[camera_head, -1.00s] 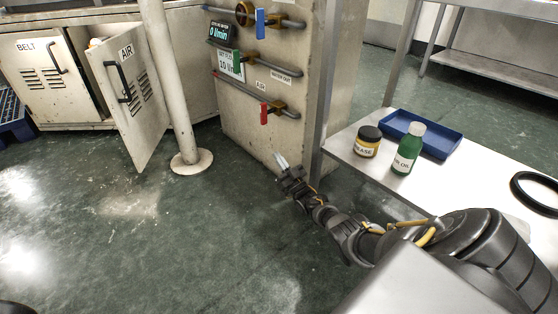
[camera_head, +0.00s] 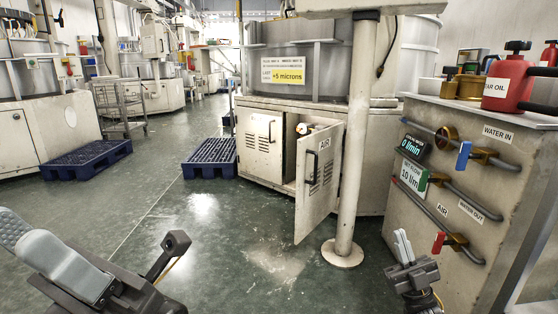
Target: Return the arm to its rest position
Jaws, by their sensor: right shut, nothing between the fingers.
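My right gripper (camera_head: 402,246) shows at the lower right, in front of the pipe panel. Its pale fingers point up and are together, with nothing seen between them. Its dark wrist (camera_head: 414,277) is below, and the rest of that arm runs out of the bottom of the picture.
The pipe panel (camera_head: 454,260) with valves stands close beside the right gripper. A white post (camera_head: 352,150) rises behind it. The cabinet's AIR door (camera_head: 318,180) hangs open. Blue pallets (camera_head: 210,157) lie farther back. The green floor (camera_head: 225,245) between the arms is clear.

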